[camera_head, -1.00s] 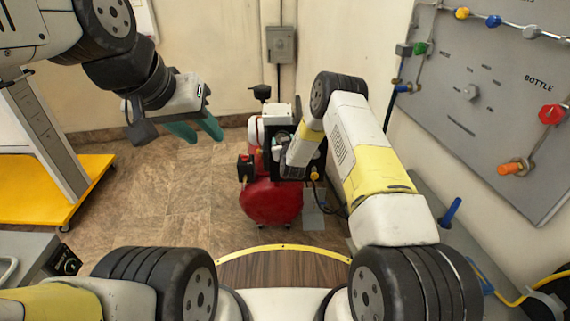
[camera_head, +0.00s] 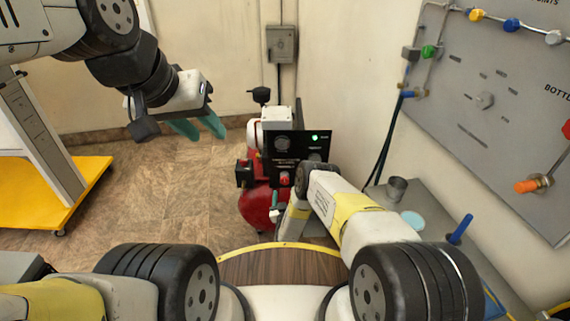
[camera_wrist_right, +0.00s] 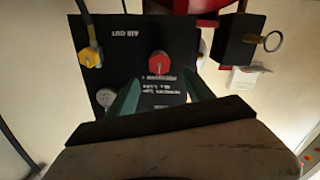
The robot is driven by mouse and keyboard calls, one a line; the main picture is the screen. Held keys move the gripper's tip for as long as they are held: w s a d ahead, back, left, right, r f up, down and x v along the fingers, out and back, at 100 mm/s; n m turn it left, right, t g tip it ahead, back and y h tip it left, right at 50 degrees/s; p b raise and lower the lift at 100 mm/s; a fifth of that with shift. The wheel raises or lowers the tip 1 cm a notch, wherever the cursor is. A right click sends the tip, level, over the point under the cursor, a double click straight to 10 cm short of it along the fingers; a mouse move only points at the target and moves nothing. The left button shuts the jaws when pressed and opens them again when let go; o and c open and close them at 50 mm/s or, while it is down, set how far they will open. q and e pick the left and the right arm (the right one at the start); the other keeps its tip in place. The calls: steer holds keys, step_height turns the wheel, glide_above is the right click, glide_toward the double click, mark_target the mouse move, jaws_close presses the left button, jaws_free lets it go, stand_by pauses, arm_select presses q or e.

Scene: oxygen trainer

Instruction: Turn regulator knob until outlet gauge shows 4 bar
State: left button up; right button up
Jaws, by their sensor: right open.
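The red regulator knob (camera_head: 284,178) is on the front of a black panel (camera_head: 297,140) above the red tank. In the right wrist view the knob (camera_wrist_right: 158,65) lies just beyond and between the teal fingertips of my right gripper (camera_wrist_right: 162,88). That gripper is open, with no visible contact. In the head view my arm mostly hides it below the knob. Round gauges (camera_head: 282,144) show on the panel; their readings are too small to tell. One pale dial (camera_wrist_right: 106,97) shows in the wrist view. My left gripper (camera_head: 207,132) is open and empty, left of the panel.
The red tank (camera_head: 258,205) stands below the panel. A yellow fitting (camera_wrist_right: 91,57) is by the AIR OUT label. A grey bench (camera_head: 408,188) with a metal cup (camera_head: 396,188) is at right, under a grey wall board (camera_head: 485,125).

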mark_target(285, 181)
steer(key=shift+w+f, duration=0.1)
steer(key=shift+w, duration=3.7)
jaws_close()
steer(key=m, duration=0.4)
steer(key=shift+d+m, duration=0.1)
steer(key=shift+m, duration=2.2)
